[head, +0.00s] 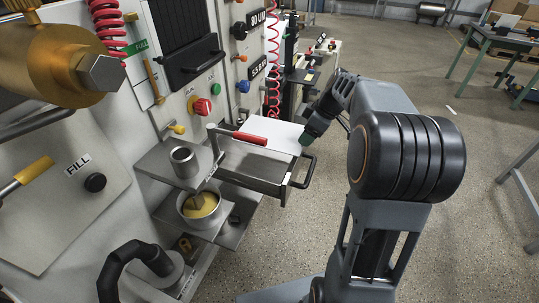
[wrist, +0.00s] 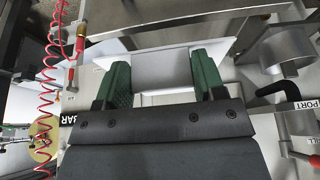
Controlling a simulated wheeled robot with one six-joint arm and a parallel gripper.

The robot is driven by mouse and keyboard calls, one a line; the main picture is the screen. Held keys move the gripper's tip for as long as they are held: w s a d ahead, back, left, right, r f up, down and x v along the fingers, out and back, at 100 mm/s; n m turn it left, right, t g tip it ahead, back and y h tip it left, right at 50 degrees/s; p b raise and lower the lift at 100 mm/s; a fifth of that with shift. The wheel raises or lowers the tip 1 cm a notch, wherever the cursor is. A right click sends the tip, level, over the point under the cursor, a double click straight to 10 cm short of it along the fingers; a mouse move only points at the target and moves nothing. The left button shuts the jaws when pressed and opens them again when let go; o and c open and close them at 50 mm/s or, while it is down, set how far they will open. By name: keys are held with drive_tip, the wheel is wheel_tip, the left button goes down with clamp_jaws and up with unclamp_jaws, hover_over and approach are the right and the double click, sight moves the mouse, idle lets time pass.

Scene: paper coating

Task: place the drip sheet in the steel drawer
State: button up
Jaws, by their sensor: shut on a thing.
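The drip sheet, a flat white sheet (head: 277,132), is held over the far side of the steel drawer. In the wrist view the sheet (wrist: 166,72) spans between and beyond my green fingers. My gripper (head: 306,138) is shut on its right edge; the fingers also show in the wrist view (wrist: 164,74). The steel drawer (head: 247,177) is pulled out from the machine, with a dark handle (head: 304,171) at its right end. The sheet hides part of the drawer's far side. I cannot tell whether the sheet touches the drawer.
A red-handled lever (head: 250,138) crosses above the drawer beside the sheet. A steel cup (head: 184,162) stands on a shelf left of it. A pot of yellow material (head: 200,207) sits lower down. Open floor (head: 440,250) lies to the right.

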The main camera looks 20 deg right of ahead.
sight(290, 140)
drive_tip(key=a, duration=0.1)
drive_tip(key=w+a+f, duration=0.1)
drive_tip(key=a, duration=0.1)
drive_tip(key=a+f, duration=0.1)
drive_tip(key=shift+w+a+f+b, duration=0.1)
drive_tip(key=shift+w+a+b, duration=0.1)
drive_tip(key=shift+a+b, duration=0.1)
drive_tip(key=a+f, duration=0.1)
drive_tip(key=f, duration=0.1)
drive_tip(key=w+a+f+b, duration=0.1)
drive_tip(key=a+f, duration=0.1)
drive_tip(key=shift+w+a+f, duration=0.1)
drive_tip(key=shift+f, duration=0.1)
drive_tip(key=shift+w+a+f, duration=0.15)
drive_tip(key=shift+a+f, duration=0.4)
drive_tip(key=shift+f, duration=0.15)
wheel_tip(290, 140, down, 3)
drive_tip(key=shift+b, duration=0.55)
drive_tip(key=o, duration=0.9)
drive_tip(key=shift+o, duration=0.2)
